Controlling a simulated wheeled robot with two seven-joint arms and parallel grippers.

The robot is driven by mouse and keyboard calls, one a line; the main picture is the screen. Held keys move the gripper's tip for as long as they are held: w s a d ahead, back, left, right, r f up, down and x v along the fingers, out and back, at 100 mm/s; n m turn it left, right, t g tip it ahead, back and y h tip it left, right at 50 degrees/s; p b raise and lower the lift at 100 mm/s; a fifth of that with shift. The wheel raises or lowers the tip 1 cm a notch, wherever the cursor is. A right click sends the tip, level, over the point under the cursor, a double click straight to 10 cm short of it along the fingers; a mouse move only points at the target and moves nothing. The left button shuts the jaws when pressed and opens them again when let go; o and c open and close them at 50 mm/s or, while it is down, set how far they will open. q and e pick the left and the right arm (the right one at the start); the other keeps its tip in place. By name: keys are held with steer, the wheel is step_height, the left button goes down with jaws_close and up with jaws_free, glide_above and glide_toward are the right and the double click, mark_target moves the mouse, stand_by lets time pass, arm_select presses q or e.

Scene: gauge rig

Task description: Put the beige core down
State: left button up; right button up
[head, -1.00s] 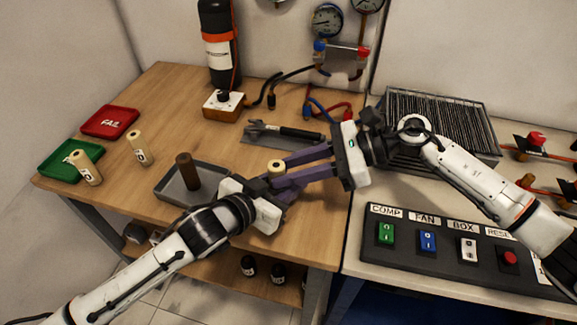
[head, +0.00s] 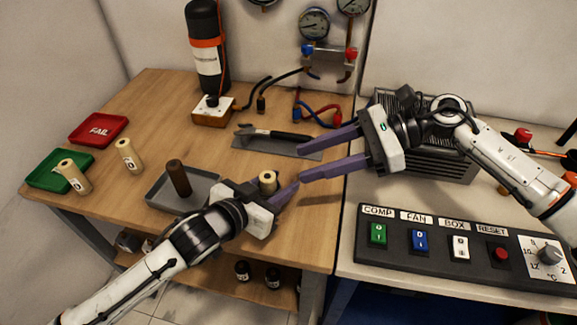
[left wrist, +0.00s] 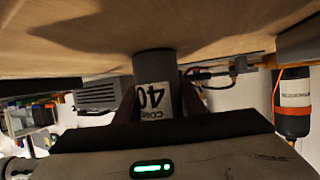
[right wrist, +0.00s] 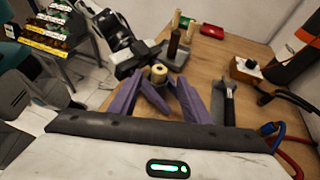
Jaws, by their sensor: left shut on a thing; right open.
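The beige core (head: 268,182) is upright in my left gripper (head: 282,194), which is shut on it to the right of the grey tray. In the left wrist view the core (left wrist: 153,95) shows a label reading 40, with its end close to the tabletop; I cannot tell whether it touches. It also shows in the right wrist view (right wrist: 158,74). My right gripper (head: 310,158) is open and empty, its fingers pointing left toward the core, a little apart from it.
A brown core (head: 178,179) stands in the grey tray (head: 158,196). One pale core (head: 129,156) stands on the wooden table; another (head: 74,177) is at the green tray (head: 42,180). The red FAIL tray (head: 84,131) lies behind. A wrench-like tool (head: 285,135) lies on a grey mat.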

steer(key=shift+v, duration=2.4)
arm_select(q)
steer(key=o, duration=1.3)
